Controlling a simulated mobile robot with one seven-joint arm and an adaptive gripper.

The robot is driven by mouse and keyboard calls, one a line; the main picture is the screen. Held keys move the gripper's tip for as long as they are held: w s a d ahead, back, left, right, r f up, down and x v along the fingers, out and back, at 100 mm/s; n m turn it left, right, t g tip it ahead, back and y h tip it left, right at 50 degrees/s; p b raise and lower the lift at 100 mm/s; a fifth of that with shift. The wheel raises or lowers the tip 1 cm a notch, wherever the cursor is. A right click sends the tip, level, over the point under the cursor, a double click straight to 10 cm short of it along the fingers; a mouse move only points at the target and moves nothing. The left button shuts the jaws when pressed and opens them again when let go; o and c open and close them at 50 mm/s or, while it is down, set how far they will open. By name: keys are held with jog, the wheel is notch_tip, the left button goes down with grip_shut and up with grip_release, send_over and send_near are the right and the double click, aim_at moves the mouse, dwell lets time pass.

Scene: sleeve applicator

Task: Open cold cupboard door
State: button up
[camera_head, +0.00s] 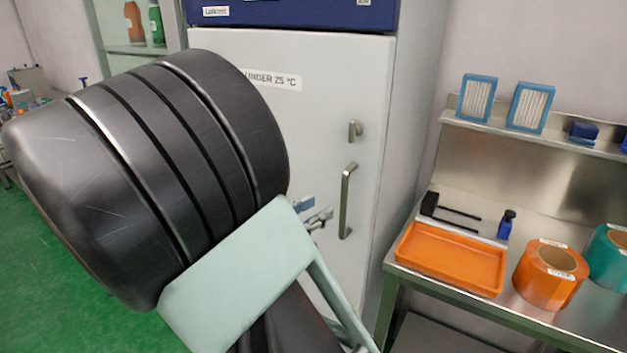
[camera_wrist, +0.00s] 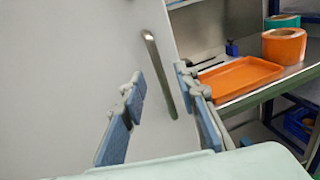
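The cold cupboard's white door (camera_head: 290,130) is shut, with a label reading "UNDER 25 °C". A vertical metal bar handle (camera_head: 347,200) is on its right side, with a small latch or lock (camera_head: 355,130) above it. My gripper (camera_head: 318,217) is in front of the door, left of the handle in the head view, partly hidden by my arm. In the wrist view my gripper (camera_wrist: 160,105) is open with blue pads, and the handle (camera_wrist: 160,75) shows between and beyond the fingers, nearer the right one. No contact with the handle is visible.
A steel bench right of the cupboard holds an orange tray (camera_head: 450,258), an orange roll (camera_head: 550,275), a teal roll (camera_head: 610,255) and a small blue bottle (camera_head: 506,224). A shelf (camera_head: 545,138) above holds blue-framed filters. Green floor (camera_head: 60,270) is clear at left.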

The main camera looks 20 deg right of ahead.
aim_at(342, 190)
jog(key=shift+n+t, duration=0.3)
jog(key=shift+n, duration=0.1)
jog(key=x, duration=1)
jog(key=shift+w+d, duration=0.2)
jog(key=shift+w, duration=0.15)
jog(key=shift+c, duration=0.6)
grip_shut()
